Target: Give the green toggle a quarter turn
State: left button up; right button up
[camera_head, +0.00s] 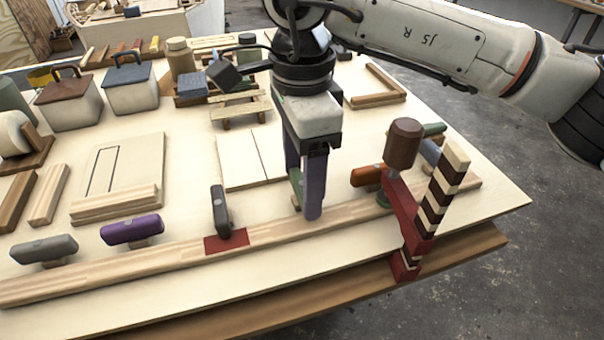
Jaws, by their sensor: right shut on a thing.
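My right gripper (306,205) comes down from the top middle to the long wooden rail (150,248) near the table's front edge. It is shut on the green toggle (296,181), of which only a light green sliver shows between and beside the fingers. The fingers hide most of the toggle, so I cannot tell its exact angle. A purple-grey finger stands in front of it. My left gripper is not in view.
A black toggle (221,210) stands left of the gripper by a red patch. Purple (132,230) and grey (45,248) toggles lie further left. An orange toggle (367,176), a red lever with brown knob (404,142) and a striped post (441,190) stand close on the right.

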jog(key=shift+m, duration=0.4)
jog(key=shift+m+b, duration=0.55)
jog(key=shift+m, duration=0.45)
jog(key=m+b, duration=0.1)
jog(key=m, duration=0.3)
jog(key=m+b, duration=0.1)
jog(key=m, duration=0.4)
jog(key=shift+m+b, duration=0.3)
jog(key=shift+m, duration=0.1)
jog(key=m+b, duration=0.1)
jog(key=m, duration=0.3)
jog(key=shift+r, duration=0.1)
jog(key=shift+m, duration=0.4)
jog(key=o, duration=1.1)
jog(key=shift+c, duration=0.2)
